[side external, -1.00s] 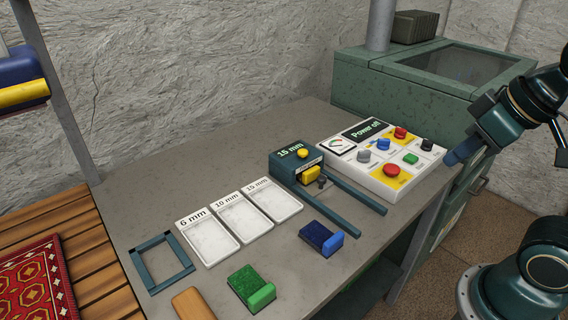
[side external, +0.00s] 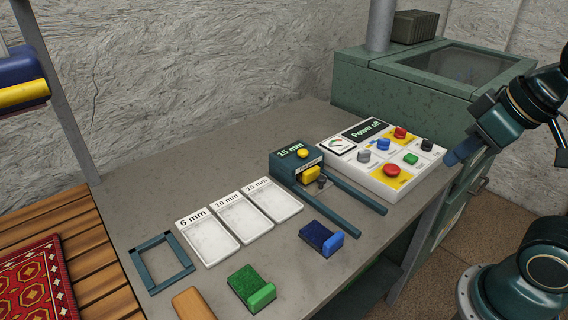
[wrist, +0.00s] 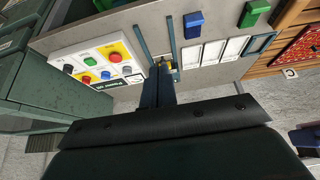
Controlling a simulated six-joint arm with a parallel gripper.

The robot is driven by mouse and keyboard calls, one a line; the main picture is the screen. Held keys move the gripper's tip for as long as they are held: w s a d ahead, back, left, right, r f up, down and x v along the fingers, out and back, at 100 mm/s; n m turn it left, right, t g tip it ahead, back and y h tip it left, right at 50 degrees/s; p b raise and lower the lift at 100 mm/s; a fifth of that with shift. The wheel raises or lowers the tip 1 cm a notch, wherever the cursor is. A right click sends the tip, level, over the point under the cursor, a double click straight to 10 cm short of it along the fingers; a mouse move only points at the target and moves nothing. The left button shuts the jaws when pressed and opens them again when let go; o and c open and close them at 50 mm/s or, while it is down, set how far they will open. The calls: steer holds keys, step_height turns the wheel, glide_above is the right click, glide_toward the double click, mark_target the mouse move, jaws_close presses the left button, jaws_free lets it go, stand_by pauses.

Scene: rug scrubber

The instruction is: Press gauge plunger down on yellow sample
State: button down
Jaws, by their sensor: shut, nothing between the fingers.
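The dark teal gauge (side external: 290,168) stands on the bench and its display reads "15 mm". A round yellow plunger button (side external: 303,153) sits on its top. The yellow sample (side external: 311,174) is in the gauge's front opening, between two long dark rails; part of it is hidden inside. My gripper (side external: 456,157) is at the right, raised and apart from the gauge, beyond the control panel. It is shut and empty. In the wrist view its closed fingers (wrist: 158,84) point toward the bench, and overlap the gauge, hiding most of it.
A white control panel (side external: 364,178) with buttons and a "Power off" display stands beside the gauge. A blue sample (side external: 322,238) and a green sample (side external: 252,287) lie in front. Labelled trays (side external: 242,233), a square frame (side external: 184,280) and a wooden piece (side external: 193,304) are to the left.

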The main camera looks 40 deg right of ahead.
steer(key=shift+w, duration=0.1)
steer(key=m+t+y, duration=0.1)
steer(key=m+t, duration=0.3)
steer(key=m, duration=0.4)
glide_above(306, 152)
step_height(306, 152, down, 6)
steer(key=shift+f, duration=0.1)
steer(key=shift+f, duration=4.3)
